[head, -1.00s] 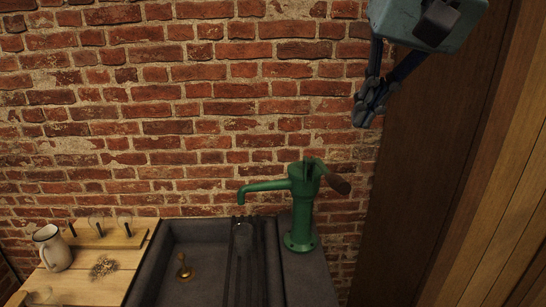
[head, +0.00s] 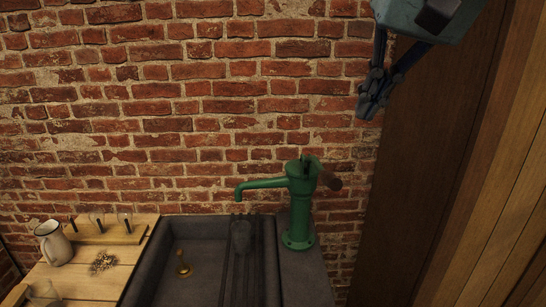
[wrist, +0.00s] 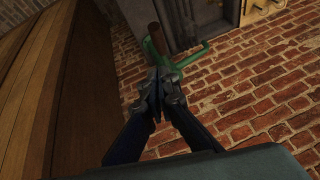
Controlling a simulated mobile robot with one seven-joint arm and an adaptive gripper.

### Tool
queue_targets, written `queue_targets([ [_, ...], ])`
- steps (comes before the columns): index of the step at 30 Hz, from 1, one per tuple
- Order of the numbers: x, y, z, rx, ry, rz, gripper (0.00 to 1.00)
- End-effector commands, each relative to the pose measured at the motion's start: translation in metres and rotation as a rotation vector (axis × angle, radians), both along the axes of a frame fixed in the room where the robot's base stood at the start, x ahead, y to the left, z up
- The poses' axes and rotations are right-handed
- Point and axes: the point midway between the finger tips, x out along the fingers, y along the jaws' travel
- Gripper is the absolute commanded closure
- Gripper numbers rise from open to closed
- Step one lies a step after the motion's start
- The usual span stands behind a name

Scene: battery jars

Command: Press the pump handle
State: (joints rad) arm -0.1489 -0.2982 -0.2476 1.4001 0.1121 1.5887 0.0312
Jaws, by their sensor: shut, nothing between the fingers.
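The green hand pump (head: 299,212) stands upright on the ledge at the right of the sink, its spout pointing left. Its handle has a brown wooden grip (head: 330,181) at the right of the pump's top. My gripper (head: 367,112) is above and to the right of the handle, apart from it, shut and empty. In the wrist view the shut fingertips (wrist: 160,80) show in front of the green pump (wrist: 176,56), with the brown grip (wrist: 158,38) just beyond them. The fingers partly cover the pump's lower edge there.
A dark stone sink (head: 207,262) with a brass fitting (head: 182,264) lies left of the pump. A wooden board (head: 108,279) with a white jug (head: 53,243), glass jars and a small heap is further left. Brick wall behind; dark wooden panel (head: 420,180) at right.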

Motion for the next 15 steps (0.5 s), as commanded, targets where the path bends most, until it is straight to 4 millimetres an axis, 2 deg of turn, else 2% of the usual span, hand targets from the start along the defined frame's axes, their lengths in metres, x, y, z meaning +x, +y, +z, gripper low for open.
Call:
queue_targets([
  [1,0.003,0.002,-0.011,0.0,0.005,0.002,1.0],
  [11,0.035,0.012,-0.075,-0.001,0.005,0.001,1.0],
  [15,0.027,0.015,-0.09,-0.001,0.002,0.002,1.0],
])
